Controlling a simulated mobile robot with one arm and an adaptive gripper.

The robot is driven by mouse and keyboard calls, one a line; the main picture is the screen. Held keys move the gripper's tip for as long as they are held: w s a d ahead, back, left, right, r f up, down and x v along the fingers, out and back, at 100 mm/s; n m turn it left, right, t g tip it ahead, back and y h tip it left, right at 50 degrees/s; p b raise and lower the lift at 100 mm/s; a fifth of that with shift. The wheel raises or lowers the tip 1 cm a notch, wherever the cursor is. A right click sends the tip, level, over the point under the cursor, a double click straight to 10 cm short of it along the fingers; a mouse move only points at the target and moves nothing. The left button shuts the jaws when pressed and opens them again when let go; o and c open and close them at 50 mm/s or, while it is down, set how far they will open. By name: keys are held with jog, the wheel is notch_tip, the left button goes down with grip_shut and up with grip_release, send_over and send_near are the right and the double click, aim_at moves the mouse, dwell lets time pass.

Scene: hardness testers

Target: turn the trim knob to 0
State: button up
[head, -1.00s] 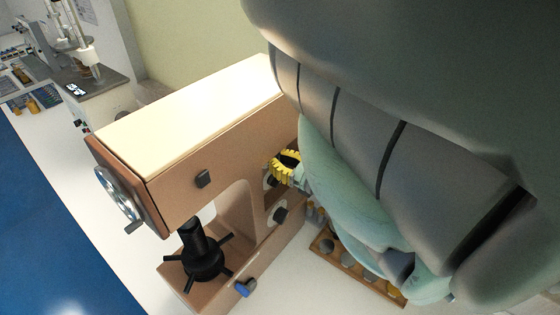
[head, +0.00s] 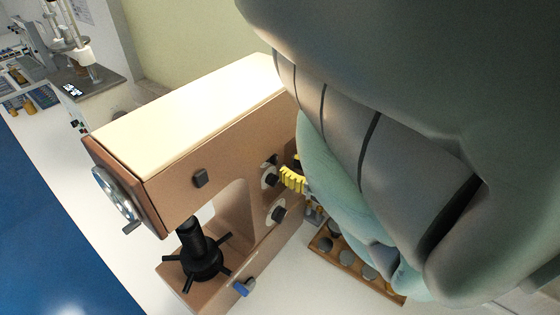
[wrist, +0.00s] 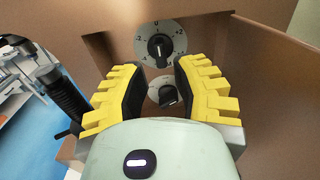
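The hardness tester (head: 170,190) is a brown body with a cream top. Its side has two black knobs on pale round dials. The upper knob (wrist: 159,46), with numbers around it, seems to be the trim knob; its white mark points about up, near the 0. It also shows in the head view (head: 270,177). The lower knob (wrist: 168,94) is turned aslant and also shows in the head view (head: 277,212). My gripper (wrist: 152,78) is open and empty, its yellow-padded fingers apart, back from the panel. In the head view my gripper (head: 293,180) is just right of the upper knob.
A wooden rack (head: 345,258) with grey round pieces stands right of the tester. A black spindle (head: 202,260) with spokes and a blue-tipped lever (head: 243,288) are at the tester's front. Another instrument (head: 85,85) stands at the far left.

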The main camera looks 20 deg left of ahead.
jog(key=v, duration=0.7)
jog(key=shift+d, duration=0.25)
jog(key=shift+s, duration=0.1)
